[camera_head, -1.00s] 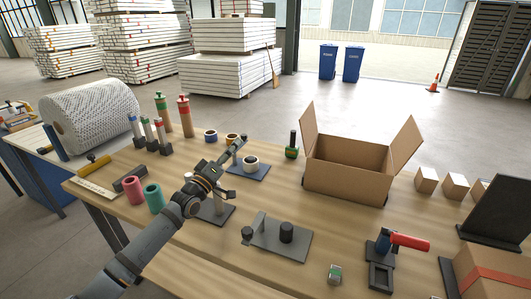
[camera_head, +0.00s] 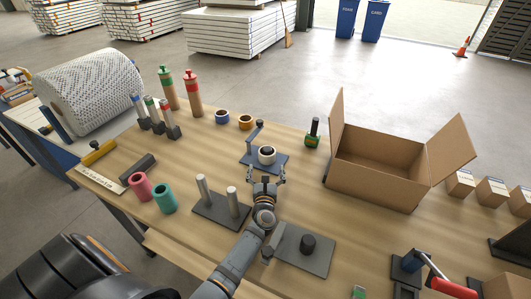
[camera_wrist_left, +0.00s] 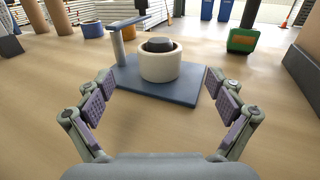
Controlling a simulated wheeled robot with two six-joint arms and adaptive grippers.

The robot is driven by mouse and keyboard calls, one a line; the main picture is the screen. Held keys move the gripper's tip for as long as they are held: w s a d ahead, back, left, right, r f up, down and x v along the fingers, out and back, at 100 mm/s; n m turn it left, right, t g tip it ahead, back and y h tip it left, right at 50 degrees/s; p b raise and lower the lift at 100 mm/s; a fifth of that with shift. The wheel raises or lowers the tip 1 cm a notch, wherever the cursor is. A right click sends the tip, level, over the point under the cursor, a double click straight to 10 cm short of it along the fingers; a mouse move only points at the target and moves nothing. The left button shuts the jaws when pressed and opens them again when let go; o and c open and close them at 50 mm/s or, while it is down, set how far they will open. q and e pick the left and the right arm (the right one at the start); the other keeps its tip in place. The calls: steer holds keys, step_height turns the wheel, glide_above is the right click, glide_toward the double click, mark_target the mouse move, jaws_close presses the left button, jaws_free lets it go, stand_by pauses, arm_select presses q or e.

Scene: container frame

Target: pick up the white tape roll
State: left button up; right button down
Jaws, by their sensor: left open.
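The white tape roll (camera_head: 267,155) sits on a dark hub on a blue-grey dispenser base (camera_head: 281,167) with an upright post and arm beside it. In the left wrist view the white tape roll (camera_wrist_left: 160,66) stands straight ahead, around the dark hub. My left gripper (camera_head: 266,178) is just in front of the base, open and empty. In the left wrist view its two fingers (camera_wrist_left: 160,108) are spread to either side, with the roll beyond and between them, apart from it. My right gripper is not in view.
A blue roll (camera_head: 222,117) and an orange roll (camera_head: 246,122) lie behind. A green dispenser (camera_head: 312,138) and an open cardboard box (camera_head: 378,184) stand to the right. A plate with two posts (camera_head: 218,207) is at the left front, and a dark plate with a short cylinder (camera_head: 303,255) is in front.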

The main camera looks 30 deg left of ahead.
mark_target(267, 154)
arm_select(q)
steer(key=x, duration=0.4)
steer(key=shift+w+a, duration=0.25)
steer(key=shift+w, duration=0.15)
steer(key=x, duration=0.4)
steer(key=shift+w+a, duration=0.15)
steer(key=shift+w, duration=0.2)
steer(key=shift+w+a, duration=0.1)
steer(key=shift+w, duration=0.05)
steer(key=shift+r, duration=0.1)
steer(key=shift+c, duration=1)
steer(key=c, duration=1.1)
steer(key=shift+o, duration=0.2)
